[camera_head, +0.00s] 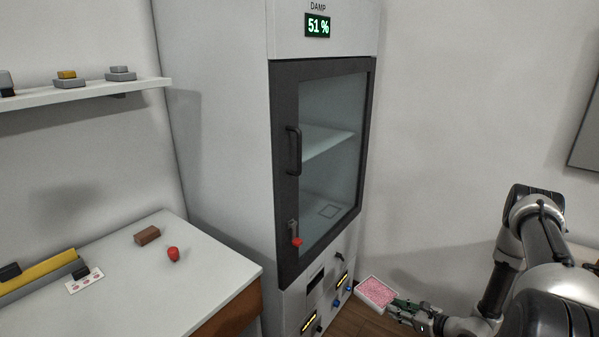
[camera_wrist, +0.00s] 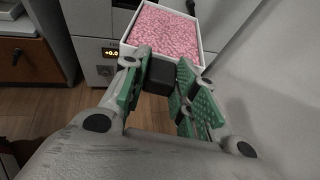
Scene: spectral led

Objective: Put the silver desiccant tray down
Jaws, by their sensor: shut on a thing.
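The desiccant tray (camera_head: 376,292) is a small square tray with a pale rim, filled with pink granules. In the wrist view the tray (camera_wrist: 165,30) sits just beyond the fingertips, roughly level, with a dark block at its near side between the fingers. My gripper (camera_head: 405,306) is shut on the tray and holds it in the air in front of the cabinet's lower panel. The green-padded fingers of my gripper (camera_wrist: 162,75) show in the wrist view. The tray's underside is hidden.
A tall cabinet (camera_head: 215,120) reads 51 % damp; its glass door (camera_head: 335,150) appears shut, with a shelf and a marked square inside. A white-topped table (camera_head: 190,285) at left holds a brown block (camera_head: 147,235) and a red object (camera_head: 173,254). A wall shelf (camera_head: 90,95) holds small blocks.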

